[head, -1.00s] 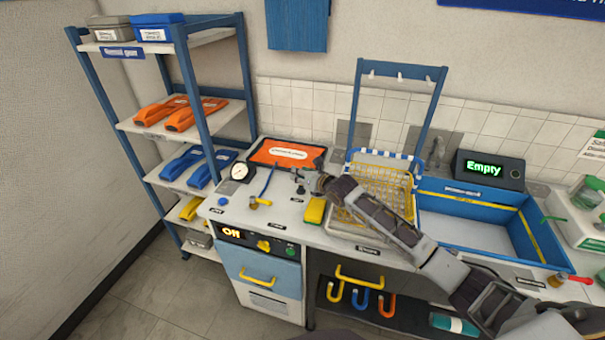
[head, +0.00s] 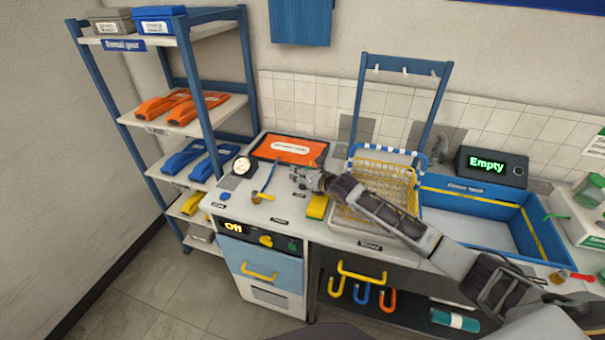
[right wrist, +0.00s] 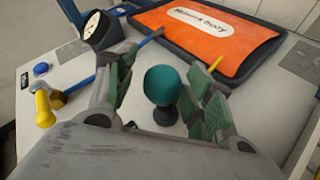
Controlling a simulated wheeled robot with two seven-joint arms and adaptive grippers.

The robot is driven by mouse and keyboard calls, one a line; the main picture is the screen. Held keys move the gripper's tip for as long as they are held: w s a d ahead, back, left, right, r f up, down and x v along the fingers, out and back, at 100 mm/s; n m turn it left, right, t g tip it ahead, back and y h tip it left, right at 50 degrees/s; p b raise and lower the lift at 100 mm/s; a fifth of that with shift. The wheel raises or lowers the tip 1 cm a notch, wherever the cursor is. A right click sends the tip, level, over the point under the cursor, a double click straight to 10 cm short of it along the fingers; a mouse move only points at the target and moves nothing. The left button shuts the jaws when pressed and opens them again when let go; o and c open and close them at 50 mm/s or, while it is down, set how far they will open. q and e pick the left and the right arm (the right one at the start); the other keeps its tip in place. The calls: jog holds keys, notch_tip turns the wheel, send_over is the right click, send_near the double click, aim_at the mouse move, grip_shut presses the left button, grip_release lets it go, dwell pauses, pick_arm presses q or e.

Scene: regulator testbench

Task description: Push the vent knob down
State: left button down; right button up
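A round teal knob (right wrist: 162,85) on a short dark stem stands upright on the white bench top in the right wrist view. It looks like the vent knob, but I cannot read a label. My right gripper (right wrist: 163,100) is open, with one green-padded finger on each side of the knob. I cannot tell whether a finger touches it. In the head view my right gripper (head: 297,176) is low over the bench, right of the gauge (head: 242,166), and the teal knob cannot be made out. My left gripper is not in view.
A small blue knob (right wrist: 41,69) and a yellow-handled valve (right wrist: 44,105) are on the bench to the left. An orange tray (right wrist: 210,40) lies behind. A yellow sponge (head: 317,206) and wire basket (head: 385,185) are to the right.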

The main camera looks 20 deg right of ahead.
jog(key=shift+d+r, duration=0.15)
jog(key=shift+d, duration=0.05)
jog(key=shift+r, duration=4.85)
